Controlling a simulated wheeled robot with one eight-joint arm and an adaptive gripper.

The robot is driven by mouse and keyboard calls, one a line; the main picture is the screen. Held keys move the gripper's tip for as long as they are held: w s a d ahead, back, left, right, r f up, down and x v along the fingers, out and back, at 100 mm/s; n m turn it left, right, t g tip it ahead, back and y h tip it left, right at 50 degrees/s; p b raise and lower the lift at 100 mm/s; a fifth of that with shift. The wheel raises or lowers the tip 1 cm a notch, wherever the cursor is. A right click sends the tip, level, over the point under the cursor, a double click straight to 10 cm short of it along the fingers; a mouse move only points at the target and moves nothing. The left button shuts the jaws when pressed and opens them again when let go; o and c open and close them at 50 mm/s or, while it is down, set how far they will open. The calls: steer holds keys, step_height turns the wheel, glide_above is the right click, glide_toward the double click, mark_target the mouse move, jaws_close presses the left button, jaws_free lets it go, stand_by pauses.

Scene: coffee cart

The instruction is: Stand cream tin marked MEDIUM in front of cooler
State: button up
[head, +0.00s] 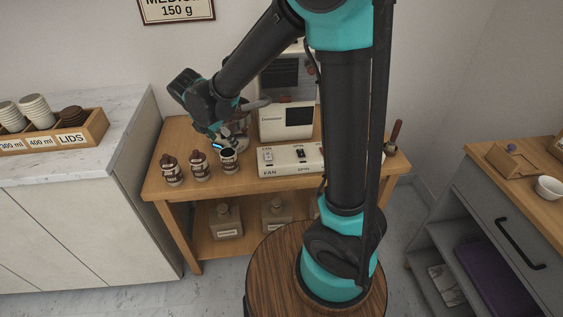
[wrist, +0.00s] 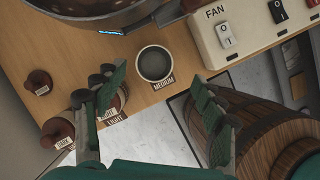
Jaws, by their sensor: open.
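The tin marked MEDIUM (wrist: 155,65) stands upright on the wooden table, its round dark mouth uncovered and its label facing the table's front edge. In the head view it is the rightmost of three tins (head: 229,164). My gripper (wrist: 158,84) is open, with its two fingers apart above the tin, one to each side in the wrist view. Nothing is held between the fingers. The cooler appears to be the round metal pan (wrist: 95,12) just behind the tin, with a small lit blue display. My arm partly hides it in the head view.
Tins with brown lids (head: 199,167) stand left of the MEDIUM tin; DARK and LIGHT labels show in the wrist view. A white switch panel marked FAN (wrist: 228,35) lies to the right. The wooden table (head: 165,140) has a front edge close to the tins.

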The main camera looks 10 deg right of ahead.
steer(key=s+d+f+m+y, duration=0.1)
steer(key=s+d+m, duration=0.4)
steer(key=d+m, duration=0.3)
steer(key=s+d+f+m, duration=0.2)
steer(key=s+d+m, duration=0.3)
steer(key=d+m, duration=0.3)
steer(key=s+d+f+m+y, duration=0.1)
steer(key=s+d+m, duration=0.4)
steer(key=d+m, duration=0.3)
steer(key=m, duration=0.4)
steer(key=shift+s+d+f+t+y, duration=0.25)
steer(key=shift+d+f+t+y, duration=0.05)
steer(key=shift+d+f, duration=0.1)
